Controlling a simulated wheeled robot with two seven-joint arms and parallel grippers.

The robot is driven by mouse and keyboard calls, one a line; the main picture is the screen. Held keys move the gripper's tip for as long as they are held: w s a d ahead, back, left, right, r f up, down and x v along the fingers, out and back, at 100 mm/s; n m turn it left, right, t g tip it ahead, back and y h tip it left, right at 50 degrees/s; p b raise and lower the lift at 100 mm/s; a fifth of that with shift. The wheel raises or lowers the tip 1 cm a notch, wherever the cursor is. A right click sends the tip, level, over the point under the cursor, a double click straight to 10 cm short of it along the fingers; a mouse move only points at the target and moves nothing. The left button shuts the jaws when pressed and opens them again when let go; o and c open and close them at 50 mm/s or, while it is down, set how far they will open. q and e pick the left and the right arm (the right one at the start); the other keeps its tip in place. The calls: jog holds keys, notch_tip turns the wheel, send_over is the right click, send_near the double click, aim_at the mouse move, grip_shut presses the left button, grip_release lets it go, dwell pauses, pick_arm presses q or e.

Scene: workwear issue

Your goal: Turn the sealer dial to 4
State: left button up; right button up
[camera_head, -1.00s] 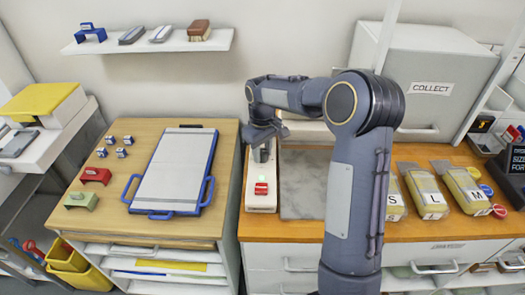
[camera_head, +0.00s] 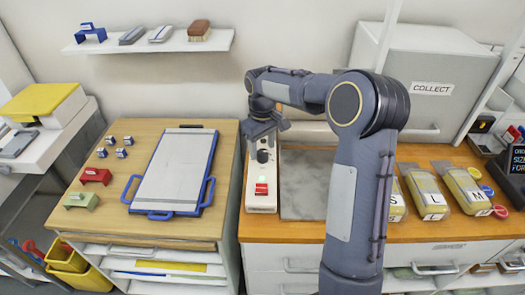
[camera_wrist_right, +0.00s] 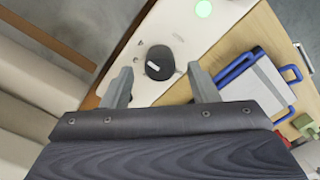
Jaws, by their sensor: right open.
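The sealer (camera_head: 262,203) is a narrow white unit on the wooden counter, with a green light (camera_head: 264,172) and a red switch (camera_head: 261,189). Its black dial (camera_head: 262,156) is near the back end; the dial also shows in the wrist view (camera_wrist_right: 158,63) with a white pointer mark. The scale numbers are too faint to read. My right gripper (camera_head: 264,136) is above the dial, pointing down. In the wrist view its two fingers (camera_wrist_right: 160,76) are open, one on each side of the dial in the picture, with visible gaps. My left gripper is not in view.
A grey mat (camera_head: 306,190) lies right of the sealer. Yellow packs (camera_head: 425,192) marked with letters lie further right. A grey box marked COLLECT (camera_head: 425,62) stands behind. On the left table is a blue-framed board (camera_head: 174,170).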

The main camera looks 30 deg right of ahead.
aim_at(263, 152)
jog(key=shift+r, duration=2.7)
